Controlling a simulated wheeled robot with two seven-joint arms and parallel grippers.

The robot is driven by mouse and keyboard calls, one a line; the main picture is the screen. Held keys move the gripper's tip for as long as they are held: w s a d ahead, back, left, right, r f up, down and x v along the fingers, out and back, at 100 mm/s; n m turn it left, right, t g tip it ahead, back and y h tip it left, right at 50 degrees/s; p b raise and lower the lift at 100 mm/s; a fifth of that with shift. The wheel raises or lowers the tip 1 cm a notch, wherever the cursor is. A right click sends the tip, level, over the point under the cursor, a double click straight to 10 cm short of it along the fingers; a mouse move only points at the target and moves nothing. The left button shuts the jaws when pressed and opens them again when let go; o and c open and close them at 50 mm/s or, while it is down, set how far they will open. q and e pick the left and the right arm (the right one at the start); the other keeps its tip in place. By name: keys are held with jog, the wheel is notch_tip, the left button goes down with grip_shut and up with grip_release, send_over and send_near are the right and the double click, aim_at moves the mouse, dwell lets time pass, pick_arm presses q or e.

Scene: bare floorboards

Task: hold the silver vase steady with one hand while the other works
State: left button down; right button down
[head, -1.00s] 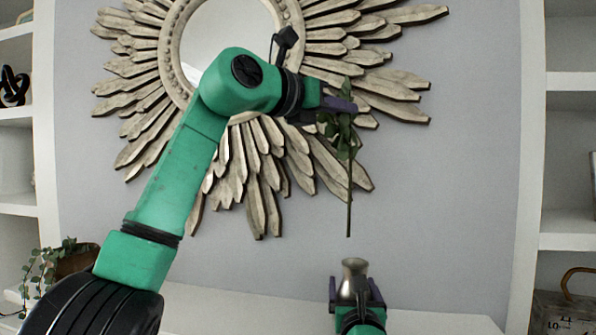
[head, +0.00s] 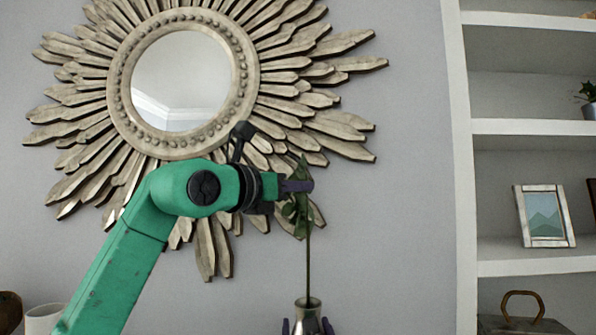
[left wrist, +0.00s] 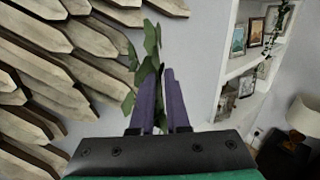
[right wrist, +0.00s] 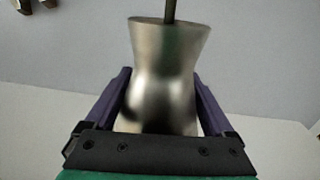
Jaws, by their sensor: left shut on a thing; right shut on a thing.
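The silver vase (head: 307,317) stands upright at the bottom of the head view, its lower part cut off. It fills the middle of the right wrist view (right wrist: 162,75). My right gripper (head: 306,327) is shut on the vase, one finger on each side. My left gripper (head: 298,187) is shut on a green leafy stem (head: 308,250), above the vase. The stem hangs upright, and its lower end meets the vase mouth and appears to be just inside it. In the left wrist view, leaves (left wrist: 149,50) show at the fingertips.
A sunburst mirror (head: 247,75) hangs on the wall close behind my left arm. White shelves (head: 530,128) with a picture frame (head: 543,215) stand at the right. A pale surface (right wrist: 275,140) lies below the vase. The wall right of the stem is clear.

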pick_arm(q)
jog(key=shift+f, duration=2.85)
pick_arm(e)
jog(key=shift+f, duration=0.1)
pick_arm(q)
jog(key=c, duration=0.8)
grip_release()
jog(key=shift+c, duration=0.2)
jog(key=shift+s, duration=0.1)
jog(key=v, duration=1.2)
jog(key=shift+r, duration=0.1)
